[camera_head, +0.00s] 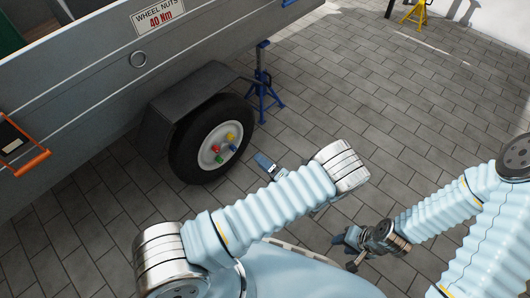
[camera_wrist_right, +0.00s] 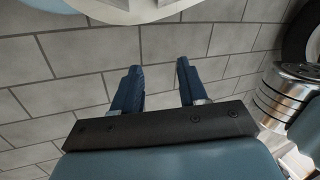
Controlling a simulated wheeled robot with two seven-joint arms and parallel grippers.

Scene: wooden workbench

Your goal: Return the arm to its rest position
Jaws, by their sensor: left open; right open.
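My left arm (camera_head: 265,210) crosses the middle of the head view, bent. My left gripper (camera_head: 268,166) shows only in part behind that arm, just right of the trailer wheel and apart from it in the picture. It looks empty. My right arm (camera_head: 440,212) comes in from the right. My right gripper (camera_head: 350,243) hangs low over the paving at the lower middle. In the right wrist view its two dark blue fingers (camera_wrist_right: 160,82) are spread apart with only grey paving between them.
A grey trailer (camera_head: 90,90) with a "WHEEL NUTS 40 Nm" sign (camera_head: 158,16) stands at left. Its wheel (camera_head: 212,140) has coloured nuts at the hub. A blue jack stand (camera_head: 263,88) stands behind the wheel, a yellow stand (camera_head: 415,14) farther back.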

